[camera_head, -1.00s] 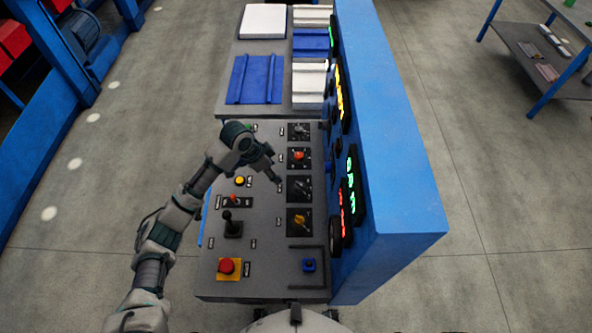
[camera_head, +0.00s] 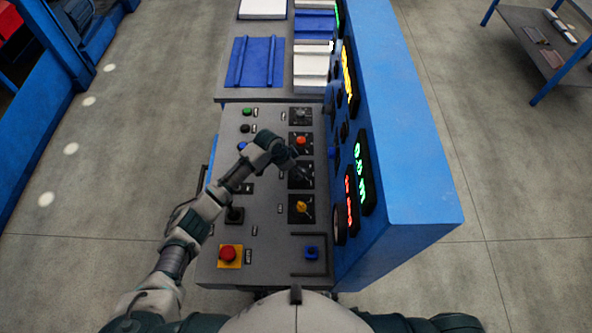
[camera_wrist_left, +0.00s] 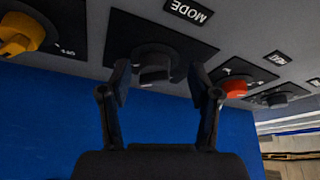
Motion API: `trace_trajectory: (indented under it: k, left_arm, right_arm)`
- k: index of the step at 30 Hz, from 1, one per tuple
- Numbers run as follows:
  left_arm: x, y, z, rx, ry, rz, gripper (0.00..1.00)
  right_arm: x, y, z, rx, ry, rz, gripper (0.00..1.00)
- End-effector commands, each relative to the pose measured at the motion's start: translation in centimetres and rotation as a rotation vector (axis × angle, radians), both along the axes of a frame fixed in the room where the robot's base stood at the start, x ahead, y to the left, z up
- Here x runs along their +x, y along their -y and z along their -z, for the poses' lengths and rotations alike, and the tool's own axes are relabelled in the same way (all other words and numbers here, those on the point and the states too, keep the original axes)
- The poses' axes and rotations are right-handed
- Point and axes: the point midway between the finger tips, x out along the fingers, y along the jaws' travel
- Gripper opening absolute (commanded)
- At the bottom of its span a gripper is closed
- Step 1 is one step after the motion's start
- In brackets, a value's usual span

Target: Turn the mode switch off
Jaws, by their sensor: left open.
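The mode switch is a black rotary knob (camera_wrist_left: 154,66) on a dark square plate, beside a label reading MODE. In the head view its plate (camera_head: 301,181) is third from the top in the right column, and my gripper partly covers it. My left gripper (camera_wrist_left: 160,80) is open, with one finger on each side of the knob in the wrist view. I cannot tell whether the fingers touch it. In the head view the left gripper (camera_head: 299,166) reaches over the panel from the left. The knob's exact pointer direction is hidden. My right gripper is out of view.
A red knob (camera_head: 301,141) and a yellow knob (camera_head: 299,206) flank the mode switch. A blue upright panel with lit displays (camera_head: 361,177) rises close on the right. A red button (camera_head: 228,253), a black joystick (camera_head: 235,214) and a blue button (camera_head: 311,253) sit nearer me.

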Motion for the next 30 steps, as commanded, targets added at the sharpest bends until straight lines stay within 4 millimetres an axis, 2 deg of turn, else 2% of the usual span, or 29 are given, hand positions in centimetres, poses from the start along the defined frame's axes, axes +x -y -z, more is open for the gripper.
trace_trajectory:
  k: [6, 14, 17, 21, 30]
  left_arm:
    - [0.3, 1.2, 1.5, 0.006, 0.001, 0.002, 0.63]
    - [0.3, 0.5, 1.6, -0.002, 0.001, 0.001, 0.63]
    - [0.3, 0.3, 1.6, -0.006, 0.001, 0.0, 0.4]
    - [0.3, 0.2, 1.6, -0.004, 0.0, -0.001, 0.05]
    - [0.4, 0.3, 1.7, 0.008, 0.0, -0.003, 0.03]
  right_arm:
    - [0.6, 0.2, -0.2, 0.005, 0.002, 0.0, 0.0]
    - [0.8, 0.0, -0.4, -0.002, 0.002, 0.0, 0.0]
    - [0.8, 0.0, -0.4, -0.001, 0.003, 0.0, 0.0]
    - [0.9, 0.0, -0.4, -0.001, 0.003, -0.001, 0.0]
    - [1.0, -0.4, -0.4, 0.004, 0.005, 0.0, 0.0]
